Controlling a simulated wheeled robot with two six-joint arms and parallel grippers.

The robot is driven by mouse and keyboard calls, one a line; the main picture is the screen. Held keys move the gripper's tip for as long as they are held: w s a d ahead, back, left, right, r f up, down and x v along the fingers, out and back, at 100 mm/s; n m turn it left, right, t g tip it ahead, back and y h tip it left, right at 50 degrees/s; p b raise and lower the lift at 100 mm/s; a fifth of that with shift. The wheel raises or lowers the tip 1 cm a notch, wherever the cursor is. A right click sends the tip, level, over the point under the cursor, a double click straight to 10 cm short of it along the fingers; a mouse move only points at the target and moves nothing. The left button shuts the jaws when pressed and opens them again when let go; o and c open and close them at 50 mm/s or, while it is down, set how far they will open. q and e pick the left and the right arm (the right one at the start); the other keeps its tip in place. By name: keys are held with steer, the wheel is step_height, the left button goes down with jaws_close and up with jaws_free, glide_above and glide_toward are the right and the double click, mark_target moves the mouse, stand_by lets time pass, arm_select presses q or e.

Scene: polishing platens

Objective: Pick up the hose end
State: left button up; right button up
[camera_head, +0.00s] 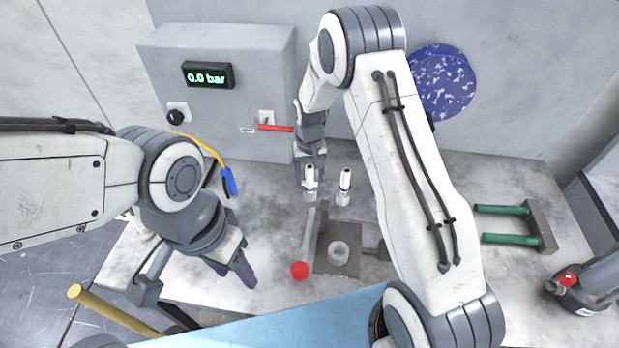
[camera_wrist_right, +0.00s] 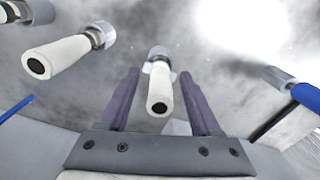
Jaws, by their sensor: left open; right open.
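A yellow hose (camera_head: 203,146) comes from the grey box and ends in a blue hose end (camera_head: 230,182) lying over the bench. A blue piece with a metal tip, which looks like this hose end (camera_wrist_right: 304,95), is at the right of the right wrist view. My right gripper (camera_head: 310,158) is open, pointing down above a white nozzle (camera_head: 309,182); in the wrist view this nozzle (camera_wrist_right: 159,92) shows between its fingers, without visible grip. A second white nozzle (camera_head: 344,187) stands beside it. My left gripper (camera_head: 233,268) is open and empty, low over the bench's front left.
The grey box (camera_head: 220,60) carries a display (camera_head: 208,75) reading 0.0 bar and a red lever (camera_head: 275,128). Green handles (camera_head: 508,239) lie right. Bare bench lies around the blue end.

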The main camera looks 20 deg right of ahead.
steer(key=shift+f, duration=0.55)
jaws_close()
steer(key=shift+r, duration=0.1)
